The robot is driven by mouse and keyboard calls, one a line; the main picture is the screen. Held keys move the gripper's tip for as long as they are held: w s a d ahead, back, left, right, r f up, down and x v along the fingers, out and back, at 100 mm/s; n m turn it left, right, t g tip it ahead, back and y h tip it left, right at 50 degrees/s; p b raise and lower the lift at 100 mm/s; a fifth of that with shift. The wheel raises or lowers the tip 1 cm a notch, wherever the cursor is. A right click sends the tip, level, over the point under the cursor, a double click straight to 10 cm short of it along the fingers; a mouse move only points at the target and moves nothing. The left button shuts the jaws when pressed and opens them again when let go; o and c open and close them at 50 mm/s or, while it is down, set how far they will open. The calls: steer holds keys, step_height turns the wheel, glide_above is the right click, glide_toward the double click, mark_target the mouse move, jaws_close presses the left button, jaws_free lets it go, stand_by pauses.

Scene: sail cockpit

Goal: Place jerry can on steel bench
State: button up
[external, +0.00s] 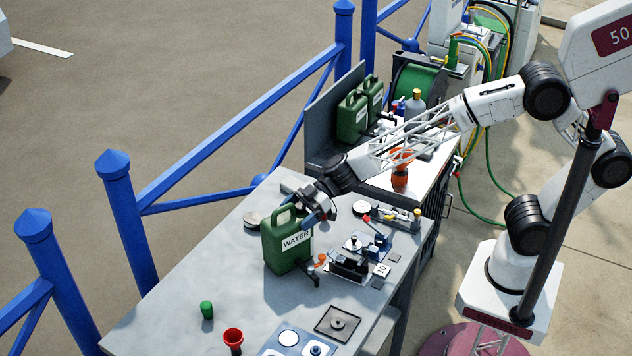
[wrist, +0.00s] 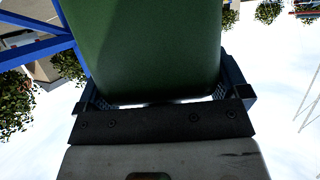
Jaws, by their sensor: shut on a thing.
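The green jerry can (external: 287,249) with a white "WATER" label is upright over the grey steel bench (external: 165,285). I cannot tell whether its base touches the bench top. My gripper (external: 318,207) is shut on the can near its upper right side. In the wrist view the can's green body (wrist: 145,45) fills the space between the two dark fingers (wrist: 158,88). The can hides part of the bench behind it.
Two more green cans (external: 352,118) stand on a farther bench. Metal parts and small tools (external: 350,265) lie right of the can. The bench's left part is clear; a blue railing (external: 235,130) runs behind.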

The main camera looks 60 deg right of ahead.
stand_by(0.4)
steer(key=o, duration=1.5)
steer(key=shift+f, duration=0.15)
steer(key=shift+r, duration=0.2)
steer(key=v, duration=1.2)
steer(key=shift+r, duration=0.1)
